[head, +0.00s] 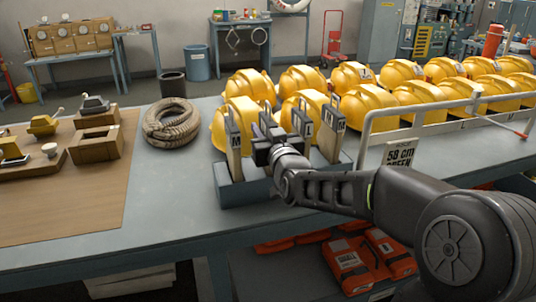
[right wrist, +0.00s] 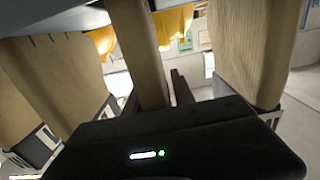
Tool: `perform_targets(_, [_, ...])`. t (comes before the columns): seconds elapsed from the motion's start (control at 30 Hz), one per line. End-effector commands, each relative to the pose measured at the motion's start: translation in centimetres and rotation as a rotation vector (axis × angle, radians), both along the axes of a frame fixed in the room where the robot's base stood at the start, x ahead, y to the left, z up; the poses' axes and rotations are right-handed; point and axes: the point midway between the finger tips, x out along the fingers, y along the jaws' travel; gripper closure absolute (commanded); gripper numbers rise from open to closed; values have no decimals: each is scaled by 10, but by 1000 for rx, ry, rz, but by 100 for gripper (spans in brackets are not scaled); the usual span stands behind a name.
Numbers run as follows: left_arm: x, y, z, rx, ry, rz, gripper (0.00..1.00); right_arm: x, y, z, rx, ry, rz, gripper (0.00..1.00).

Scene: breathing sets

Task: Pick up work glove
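Several tan work gloves stand upright in a grey rack (head: 243,193) on the table, with size labels on their edges. One work glove (head: 233,150) stands at the rack's left end, and another (head: 331,133) at its right end. My right gripper (head: 266,135) is at the rack's middle, among the gloves. In the right wrist view a tan glove (right wrist: 141,50) rises between the fingers, with a narrow gap to the dark right finger. The left finger is mostly hidden, and I see no clear grip. Other gloves flank the gripper closely. My left gripper is not in view.
Several yellow helmets (head: 362,103) stand close behind the rack. A coiled rope (head: 172,122) lies to its left. A metal rail frame (head: 430,104) and a sign (head: 399,153) stand to its right.

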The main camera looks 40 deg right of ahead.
Motion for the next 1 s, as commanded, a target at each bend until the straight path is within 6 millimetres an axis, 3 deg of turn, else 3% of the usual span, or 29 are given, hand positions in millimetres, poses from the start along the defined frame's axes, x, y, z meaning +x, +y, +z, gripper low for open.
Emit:
perform_targets(0.33, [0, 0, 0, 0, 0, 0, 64, 0, 0, 0, 0, 0, 0, 100])
perform_targets(1.0, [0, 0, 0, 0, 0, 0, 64, 0, 0, 0, 0, 0, 0, 100])
